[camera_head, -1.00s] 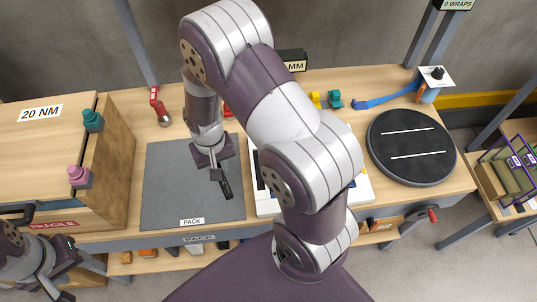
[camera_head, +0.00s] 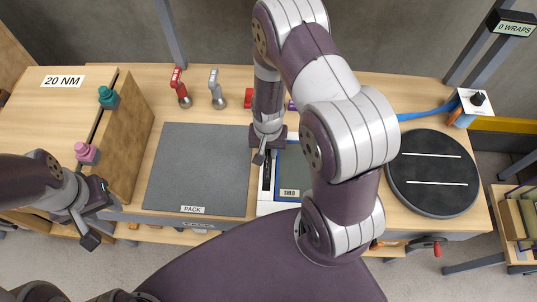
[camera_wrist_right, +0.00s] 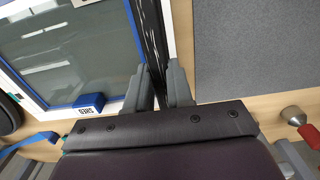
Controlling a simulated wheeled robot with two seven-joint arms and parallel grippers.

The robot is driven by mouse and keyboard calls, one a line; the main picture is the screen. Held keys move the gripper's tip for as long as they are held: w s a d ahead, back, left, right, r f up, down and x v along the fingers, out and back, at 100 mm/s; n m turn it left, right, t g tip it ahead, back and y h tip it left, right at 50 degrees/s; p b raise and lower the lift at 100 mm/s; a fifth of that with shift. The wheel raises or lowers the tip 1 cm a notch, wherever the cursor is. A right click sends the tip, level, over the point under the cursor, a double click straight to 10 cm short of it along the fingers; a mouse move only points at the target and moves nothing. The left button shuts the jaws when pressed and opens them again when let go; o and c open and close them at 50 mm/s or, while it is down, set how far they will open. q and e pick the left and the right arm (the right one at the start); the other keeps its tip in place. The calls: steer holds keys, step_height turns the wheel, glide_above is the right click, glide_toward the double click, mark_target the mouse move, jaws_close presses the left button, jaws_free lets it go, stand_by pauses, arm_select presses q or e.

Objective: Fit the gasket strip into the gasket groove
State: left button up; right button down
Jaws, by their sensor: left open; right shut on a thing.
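My right gripper (camera_head: 262,157) is at the left edge of a white-framed panel (camera_head: 264,209). In the right wrist view its fingers (camera_wrist_right: 162,88) are shut on a black strip, taken as the gasket strip (camera_wrist_right: 152,35). The strip runs along the panel's white frame (camera_wrist_right: 170,28), beside a blue inner border. A dark line (camera_head: 267,176) shows there in the head view. I cannot tell whether the strip sits in the groove or above it; the groove is not clearly visible. My left gripper (camera_head: 92,238) is open and empty, low at the left, in front of the wooden box.
A grey mat (camera_head: 200,165) marked PACK lies left of the panel, clear. A black round turntable (camera_head: 434,195) stands at the right. Red (camera_head: 181,88) and grey-handled (camera_head: 216,90) tools stand at the back. A wooden box (camera_head: 125,125) borders the left. My right arm hides much of the panel.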

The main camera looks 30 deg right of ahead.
mark_target(268, 154)
step_height(268, 154, down, 3)
steer(key=shift+s+a+r+p, duration=0.1)
steer(key=shift+s+p, duration=0.05)
steer(key=shift+p, duration=0.15)
steer(key=shift+f, duration=0.4)
steer(key=shift+f, duration=0.1)
